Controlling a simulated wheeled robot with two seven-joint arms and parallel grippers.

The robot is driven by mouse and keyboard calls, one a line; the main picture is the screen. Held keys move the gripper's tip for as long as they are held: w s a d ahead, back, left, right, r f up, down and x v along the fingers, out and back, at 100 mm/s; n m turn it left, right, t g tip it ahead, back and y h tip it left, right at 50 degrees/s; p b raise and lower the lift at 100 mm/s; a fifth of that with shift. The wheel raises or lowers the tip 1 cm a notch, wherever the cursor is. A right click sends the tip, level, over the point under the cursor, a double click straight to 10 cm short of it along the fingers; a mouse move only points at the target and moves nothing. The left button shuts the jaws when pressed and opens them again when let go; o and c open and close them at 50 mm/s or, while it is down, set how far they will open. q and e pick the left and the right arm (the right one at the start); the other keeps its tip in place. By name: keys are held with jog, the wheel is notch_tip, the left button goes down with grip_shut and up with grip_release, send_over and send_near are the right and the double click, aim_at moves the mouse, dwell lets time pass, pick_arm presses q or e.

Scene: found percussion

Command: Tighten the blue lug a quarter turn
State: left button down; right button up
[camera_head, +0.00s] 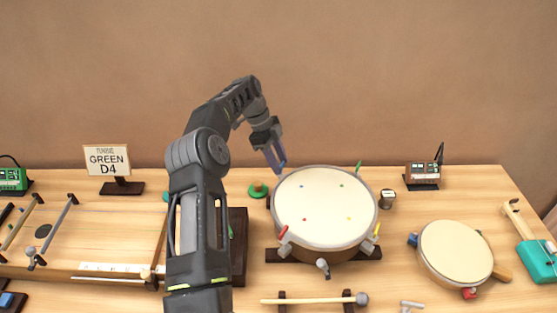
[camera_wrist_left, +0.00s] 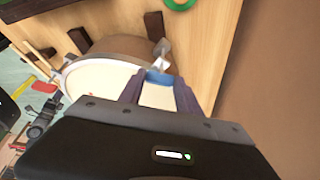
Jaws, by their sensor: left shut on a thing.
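The large drum (camera_head: 325,212) has a pale head with colored dots and stands at the table's middle; it also shows in the left wrist view (camera_wrist_left: 96,80). My left gripper (camera_head: 276,160) reaches down to its back-left rim. In the left wrist view its fingers (camera_wrist_left: 158,92) are shut on the blue lug (camera_wrist_left: 158,77), whose blue part shows between them. The lug is mostly hidden in the head view. A green lug (camera_head: 359,167) is at the back right, a red lug (camera_head: 283,233) at the front left, a yellow lug (camera_head: 376,231) at the front right. My right gripper is not in view.
A sign (camera_head: 107,160) reads "GREEN D4". A green disc (camera_head: 258,190) lies left of the drum. A smaller drum (camera_head: 455,251) stands to the right. A mallet (camera_head: 315,299) rests in front. A small device (camera_head: 422,174) with an antenna stands at the back right.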

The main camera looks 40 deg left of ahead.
pick_arm(q)
jog(key=c, duration=0.8)
grip_release()
jog(key=shift+c, duration=0.2)
